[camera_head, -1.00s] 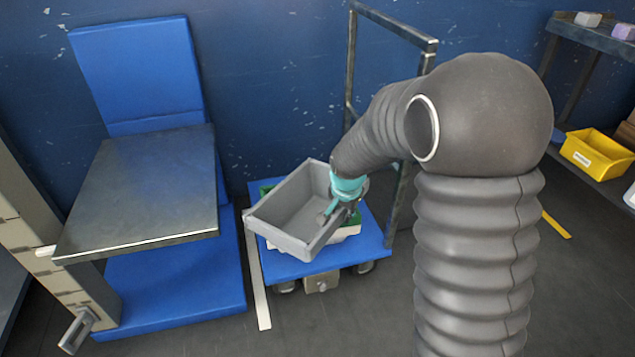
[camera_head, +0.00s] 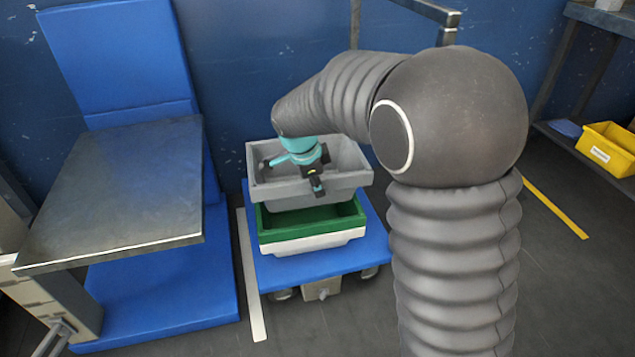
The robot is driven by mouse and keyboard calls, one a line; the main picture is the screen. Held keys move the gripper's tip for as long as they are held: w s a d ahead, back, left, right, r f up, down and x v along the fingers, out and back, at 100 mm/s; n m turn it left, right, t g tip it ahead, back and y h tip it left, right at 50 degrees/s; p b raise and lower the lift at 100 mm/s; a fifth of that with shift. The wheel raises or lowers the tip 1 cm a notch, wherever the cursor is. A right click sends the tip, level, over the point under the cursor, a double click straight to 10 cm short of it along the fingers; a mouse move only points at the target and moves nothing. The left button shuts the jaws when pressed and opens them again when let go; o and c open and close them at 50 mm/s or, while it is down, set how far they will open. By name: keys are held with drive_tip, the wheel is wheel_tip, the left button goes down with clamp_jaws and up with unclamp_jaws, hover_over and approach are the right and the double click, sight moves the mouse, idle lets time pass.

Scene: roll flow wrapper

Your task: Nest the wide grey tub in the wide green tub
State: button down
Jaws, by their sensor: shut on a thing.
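The wide grey tub (camera_head: 345,183) hangs nearly level above the cart, its open side up. My gripper (camera_head: 318,185) is shut on the tub's near wall, with the teal and black fingers at its rim. The wide green tub (camera_head: 310,225) sits just below and slightly nearer, its green front part showing and its back hidden by the grey tub. The grey tub looks above the green one; whether they touch I cannot tell.
A white tub (camera_head: 315,243) shows under the green one, on the blue cart deck (camera_head: 290,270). A grey-topped table (camera_head: 120,195) on a blue base stands at left. A yellow bin (camera_head: 607,150) is at far right. My arm hides part of the cart's right side.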

sight(317, 224)
drive_tip(key=shift+f+b, duration=0.6)
drive_tip(key=shift+f, duration=0.95)
wheel_tip(317, 224, down, 3)
drive_tip(key=b, duration=0.2)
drive_tip(key=shift+b, duration=0.35)
drive_tip(key=shift+f, duration=2.2)
drive_tip(key=c, duration=0.9)
unclamp_jaws()
drive_tip(key=v, duration=1.2)
